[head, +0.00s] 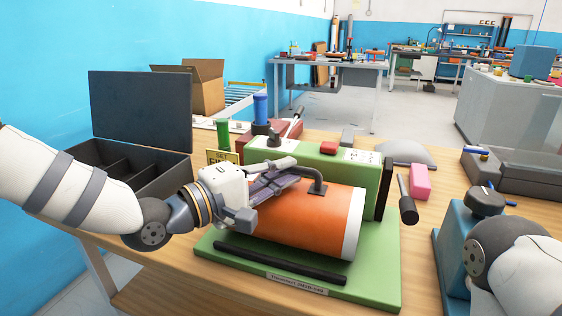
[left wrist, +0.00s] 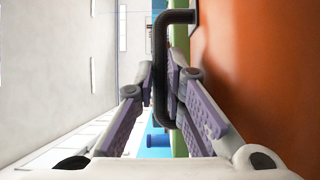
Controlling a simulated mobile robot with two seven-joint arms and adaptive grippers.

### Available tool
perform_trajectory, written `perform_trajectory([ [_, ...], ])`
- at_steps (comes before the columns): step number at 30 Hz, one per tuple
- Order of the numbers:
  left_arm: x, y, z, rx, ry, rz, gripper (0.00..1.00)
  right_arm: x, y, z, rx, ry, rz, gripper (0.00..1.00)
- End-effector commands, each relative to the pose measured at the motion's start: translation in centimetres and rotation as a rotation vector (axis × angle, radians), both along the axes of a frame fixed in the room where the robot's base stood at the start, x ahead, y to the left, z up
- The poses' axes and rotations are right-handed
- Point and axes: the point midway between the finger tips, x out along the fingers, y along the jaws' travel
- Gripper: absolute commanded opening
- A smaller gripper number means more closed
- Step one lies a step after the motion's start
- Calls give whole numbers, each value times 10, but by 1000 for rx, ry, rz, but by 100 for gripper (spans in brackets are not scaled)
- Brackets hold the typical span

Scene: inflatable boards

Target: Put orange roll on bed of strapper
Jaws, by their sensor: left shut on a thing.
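The orange roll (head: 305,217), with a pale end face, lies lengthwise over the green bed (head: 372,285) of the strapper (head: 345,172). It is in front of the strapper's upright green body. I cannot tell whether its underside touches the bed. My left gripper (head: 293,177) is above the roll, shut on the black bent handle (head: 317,187) fixed to its top. In the left wrist view the handle (left wrist: 160,60) passes between the fingers (left wrist: 167,90), beside the roll's orange side (left wrist: 255,70). My right gripper is not in view; only part of that arm shows at lower right.
A black rod (head: 280,263) lies along the bed's front. An open black case (head: 140,105) stands at left on the wooden table. A lever with black grip (head: 407,200), a pink block (head: 419,182) and a blue device (head: 452,245) are at right.

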Motion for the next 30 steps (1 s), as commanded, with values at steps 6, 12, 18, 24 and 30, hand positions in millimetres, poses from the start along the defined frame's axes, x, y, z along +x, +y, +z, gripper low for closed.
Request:
perform_trajectory([
  [6,0,0,4,-3,-8,0,0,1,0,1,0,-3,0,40],
  [12,0,0,2,-3,-6,0,0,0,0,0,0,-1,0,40],
  [18,0,0,-2,-3,-6,0,0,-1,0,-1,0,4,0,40],
  [24,0,0,-6,-3,-6,0,0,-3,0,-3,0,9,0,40],
  [30,0,0,-8,-3,-6,0,20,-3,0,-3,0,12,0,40],
])
